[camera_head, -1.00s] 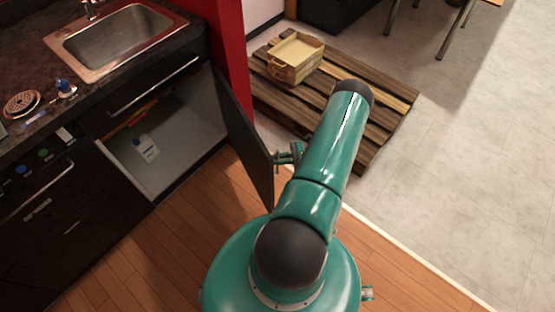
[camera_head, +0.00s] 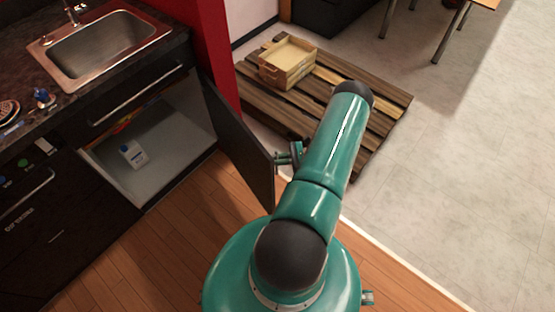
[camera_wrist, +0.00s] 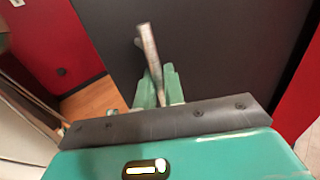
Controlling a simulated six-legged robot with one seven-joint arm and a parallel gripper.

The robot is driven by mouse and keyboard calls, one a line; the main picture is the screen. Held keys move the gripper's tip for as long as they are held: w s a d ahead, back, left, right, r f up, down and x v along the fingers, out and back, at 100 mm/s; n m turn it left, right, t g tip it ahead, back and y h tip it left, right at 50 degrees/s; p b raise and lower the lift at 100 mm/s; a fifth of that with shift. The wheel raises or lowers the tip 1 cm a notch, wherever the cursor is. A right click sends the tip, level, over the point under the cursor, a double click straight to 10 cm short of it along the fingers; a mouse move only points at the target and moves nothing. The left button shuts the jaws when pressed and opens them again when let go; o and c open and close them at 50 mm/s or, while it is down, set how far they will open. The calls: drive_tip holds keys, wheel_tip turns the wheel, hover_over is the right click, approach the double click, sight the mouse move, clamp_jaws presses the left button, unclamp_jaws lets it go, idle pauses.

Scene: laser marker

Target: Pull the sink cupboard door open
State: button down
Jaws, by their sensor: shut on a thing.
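The sink cupboard door (camera_head: 240,143) is a dark panel that stands swung well out from the cupboard, at the middle of the head view. It also fills the upper part of the wrist view (camera_wrist: 225,50). My gripper (camera_head: 290,154) is on the door's outer side, near its free edge. In the wrist view my gripper's green fingers (camera_wrist: 158,88) are shut on the metal bar handle (camera_wrist: 150,52) of the door. The cupboard's inside (camera_head: 175,145) is open to view, with a white bottle (camera_head: 133,153) on its floor.
The sink (camera_head: 105,45) is set in the dark counter above the cupboard. A wooden pallet (camera_head: 385,115) with a wooden crate (camera_head: 288,65) on it lies behind my arm. A red wall (camera_head: 215,50) stands beside the cupboard.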

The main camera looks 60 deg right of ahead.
drive_tip(key=shift+a, duration=0.1)
drive_tip(key=c, duration=1.6)
unclamp_jaws()
drive_tip(key=shift+c, duration=0.2)
drive_tip(key=v, duration=1.3)
drive_tip(key=shift+s+d, duration=0.3)
